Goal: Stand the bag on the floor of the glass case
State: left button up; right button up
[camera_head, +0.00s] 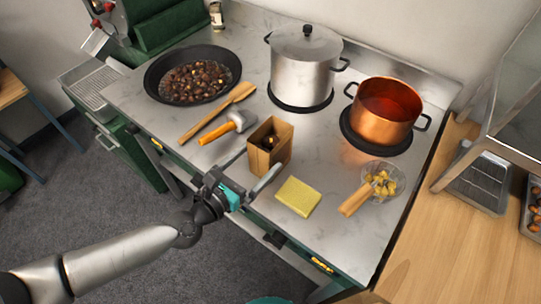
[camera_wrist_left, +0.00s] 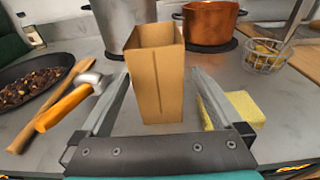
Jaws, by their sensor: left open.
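The brown paper bag (camera_head: 264,166) stands upright and open-topped on the grey worktop, with dark chestnuts showing inside its mouth. It also stands in the middle of the left wrist view (camera_wrist_left: 155,88). My left gripper (camera_head: 263,158) is open, with one finger on either side of the bag. In the left wrist view, gaps show between the fingers and the bag. What looks like the glass case (camera_head: 517,92) stands on the wooden counter at the right edge, only partly in view. My right gripper is not in view.
A yellow sponge (camera_head: 297,197) and wire skimmer (camera_head: 382,180) lie right. Behind are a chestnut pan (camera_head: 154,91), steel pot (camera_head: 302,75) and copper pot (camera_head: 384,112). A metal tray (camera_head: 478,185) is by the case.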

aim_at(281, 137)
pick_arm(q)
jog(key=shift+x, duration=3)
jog(key=shift+w+a+f, duration=0.1)
jog(key=shift+a+f, duration=0.05)
jog(key=c, duration=1.3)
grip_shut()
